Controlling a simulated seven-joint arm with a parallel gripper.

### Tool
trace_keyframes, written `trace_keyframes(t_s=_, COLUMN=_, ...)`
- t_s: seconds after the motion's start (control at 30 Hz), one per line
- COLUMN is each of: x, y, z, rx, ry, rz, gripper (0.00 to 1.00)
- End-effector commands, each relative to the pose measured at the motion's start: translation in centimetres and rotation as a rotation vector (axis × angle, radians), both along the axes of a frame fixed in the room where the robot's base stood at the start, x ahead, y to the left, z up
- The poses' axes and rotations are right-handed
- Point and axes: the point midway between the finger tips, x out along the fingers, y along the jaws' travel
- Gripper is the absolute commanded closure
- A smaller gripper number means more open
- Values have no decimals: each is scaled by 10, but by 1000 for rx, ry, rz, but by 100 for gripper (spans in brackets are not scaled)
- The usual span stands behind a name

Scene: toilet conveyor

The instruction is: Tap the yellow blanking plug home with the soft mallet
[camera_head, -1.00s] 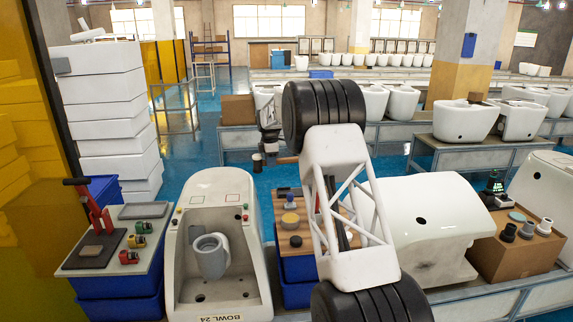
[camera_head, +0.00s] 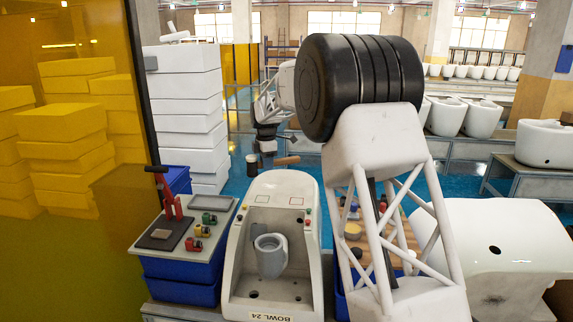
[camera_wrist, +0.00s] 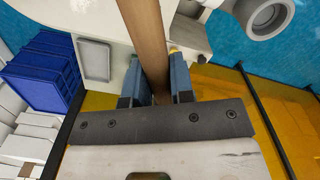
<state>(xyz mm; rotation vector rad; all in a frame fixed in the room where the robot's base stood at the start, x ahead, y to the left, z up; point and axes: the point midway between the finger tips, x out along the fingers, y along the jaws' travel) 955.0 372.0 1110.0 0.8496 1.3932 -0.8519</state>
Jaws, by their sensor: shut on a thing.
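In the head view my gripper (camera_head: 268,138) is shut on the mallet's wooden handle (camera_head: 288,161), beyond the back of the toilet bowl (camera_head: 243,262). The dark mallet head (camera_head: 252,161) is on the left, with a pale end. In the wrist view the brown handle (camera_wrist: 147,38) runs between the two blue-grey fingers (camera_wrist: 155,85); the mallet head does not show there. A small yellow spot (camera_wrist: 173,49) shows beside the right finger, partly hidden. I cannot tell whether it is the blanking plug, nor pick out the plug in the head view.
A side table (camera_head: 222,238) with a red-handled press (camera_head: 166,198) and small coloured parts stands left of the bowl. A wooden board (camera_head: 353,250) with small items is on the right, partly behind my arm. White stacked boxes (camera_head: 186,118) stand behind; a yellow panel (camera_head: 60,270) fills the left.

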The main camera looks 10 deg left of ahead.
Motion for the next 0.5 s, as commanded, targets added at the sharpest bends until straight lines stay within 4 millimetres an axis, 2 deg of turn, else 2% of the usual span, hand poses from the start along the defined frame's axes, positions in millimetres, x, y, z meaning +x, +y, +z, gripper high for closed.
trace_keyframes(t_s=0.03, x=-7, y=9, z=4, rx=0, ry=-1, rz=13, gripper=100)
trace_keyframes(t_s=0.2, x=-23, y=25, z=10, rx=0, ry=-3, rz=39, gripper=100)
trace_keyframes(t_s=0.5, x=-28, y=30, z=11, rx=0, ry=-2, rz=47, gripper=100)
